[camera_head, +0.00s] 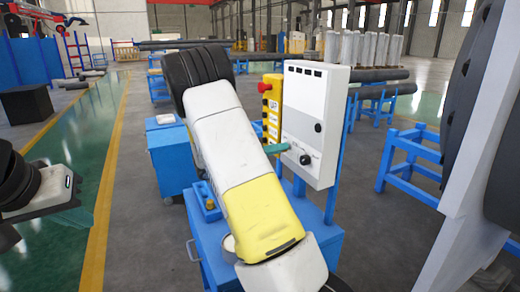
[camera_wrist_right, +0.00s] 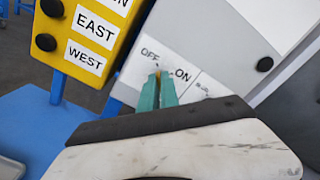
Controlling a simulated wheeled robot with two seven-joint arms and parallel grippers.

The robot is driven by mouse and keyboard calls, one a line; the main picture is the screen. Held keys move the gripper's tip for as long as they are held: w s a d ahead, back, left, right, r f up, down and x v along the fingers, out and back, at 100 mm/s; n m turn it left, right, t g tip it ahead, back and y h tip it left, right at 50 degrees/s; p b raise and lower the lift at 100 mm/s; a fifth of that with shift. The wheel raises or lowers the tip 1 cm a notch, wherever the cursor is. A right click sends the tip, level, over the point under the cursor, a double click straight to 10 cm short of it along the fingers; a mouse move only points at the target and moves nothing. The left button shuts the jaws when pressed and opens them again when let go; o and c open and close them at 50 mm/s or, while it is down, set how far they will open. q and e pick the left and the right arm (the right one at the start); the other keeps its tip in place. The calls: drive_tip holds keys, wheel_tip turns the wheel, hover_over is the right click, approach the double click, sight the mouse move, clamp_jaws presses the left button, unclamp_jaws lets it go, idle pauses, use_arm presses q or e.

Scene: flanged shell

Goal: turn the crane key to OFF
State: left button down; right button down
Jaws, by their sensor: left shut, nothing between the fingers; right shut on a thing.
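The white control box (camera_head: 312,105) stands upright on a blue stand. My right arm reaches across the middle of the head view, and its teal fingers (camera_head: 277,148) meet the box's lower left face. In the right wrist view, the right gripper (camera_wrist_right: 157,88) is shut on the crane key (camera_wrist_right: 157,73); only a small yellowish sliver of it shows between the fingertips. The OFF label (camera_wrist_right: 150,54) is up and left of the tips, the ON label (camera_wrist_right: 182,75) to their right. The key's exact angle is hidden. My left gripper (camera_head: 75,214) is shut and empty at the lower left, far from the box.
A yellow pendant (camera_head: 271,112) with a red button and EAST and WEST labels hangs beside the box's left edge. A black knob (camera_head: 305,159) sits right of my right fingers. Blue trestles (camera_head: 410,160) stand to the right. Open floor lies to the left.

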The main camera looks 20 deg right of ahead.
drive_tip(key=c, duration=1.6)
unclamp_jaws()
drive_tip(key=shift+a, duration=0.15)
drive_tip(key=a, duration=0.7)
drive_tip(key=shift+s+a, duration=0.25)
drive_tip(key=shift+a, duration=0.05)
